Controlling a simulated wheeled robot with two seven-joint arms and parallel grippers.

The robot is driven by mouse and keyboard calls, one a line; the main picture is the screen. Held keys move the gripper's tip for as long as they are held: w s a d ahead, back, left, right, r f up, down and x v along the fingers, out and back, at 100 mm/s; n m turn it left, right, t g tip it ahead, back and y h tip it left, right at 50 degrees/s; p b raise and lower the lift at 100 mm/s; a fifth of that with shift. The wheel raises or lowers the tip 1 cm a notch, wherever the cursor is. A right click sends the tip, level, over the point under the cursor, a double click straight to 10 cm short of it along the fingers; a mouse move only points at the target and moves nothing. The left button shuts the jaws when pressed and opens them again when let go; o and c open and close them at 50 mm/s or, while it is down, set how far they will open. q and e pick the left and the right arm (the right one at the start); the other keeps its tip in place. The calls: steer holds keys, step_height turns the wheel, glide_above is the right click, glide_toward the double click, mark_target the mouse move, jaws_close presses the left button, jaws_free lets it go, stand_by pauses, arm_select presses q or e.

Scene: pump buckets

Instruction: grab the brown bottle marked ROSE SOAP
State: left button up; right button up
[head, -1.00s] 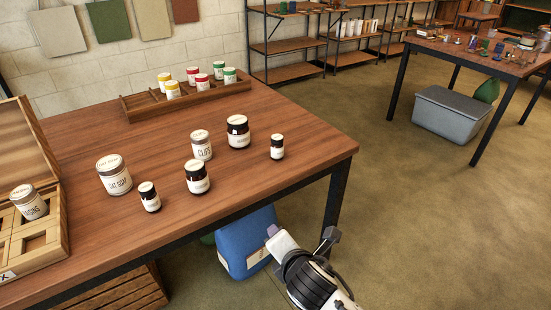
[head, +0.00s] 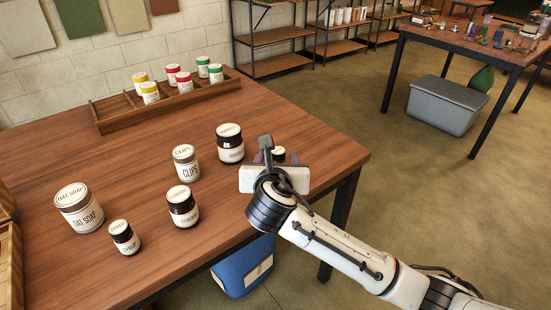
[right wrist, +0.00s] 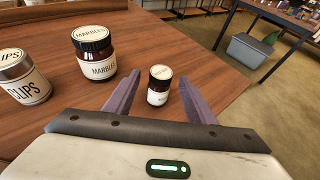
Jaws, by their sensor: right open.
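My left gripper is not in view.
A brown MARBLES jar (right wrist: 96,58) and a CLIPS jar (right wrist: 24,80) stand left of the bottle. Another brown jar (head: 183,207), a small brown bottle (head: 124,238) and an OAT SOAP jar (head: 79,209) stand nearer. A wooden rack (head: 113,119) with several small jars lies behind.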

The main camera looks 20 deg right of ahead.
mark_target(278, 151)
steer(key=shift+x, duration=0.8)
steer(key=shift+w+d+f, duration=0.1)
steer(key=shift+w+f, duration=0.15)
steer(key=b+x, duration=0.1)
steer(key=x, duration=0.2)
steer(key=shift+w+d+f, duration=0.15)
steer(key=shift+w+f, duration=0.1)
steer(key=shift+w+d+f, duration=0.15)
steer(key=shift+w, duration=0.3)
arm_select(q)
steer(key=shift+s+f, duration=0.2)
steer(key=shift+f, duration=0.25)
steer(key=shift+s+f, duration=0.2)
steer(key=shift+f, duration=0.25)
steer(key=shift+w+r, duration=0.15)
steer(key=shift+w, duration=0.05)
arm_select(e)
steer(key=c, duration=1.1)
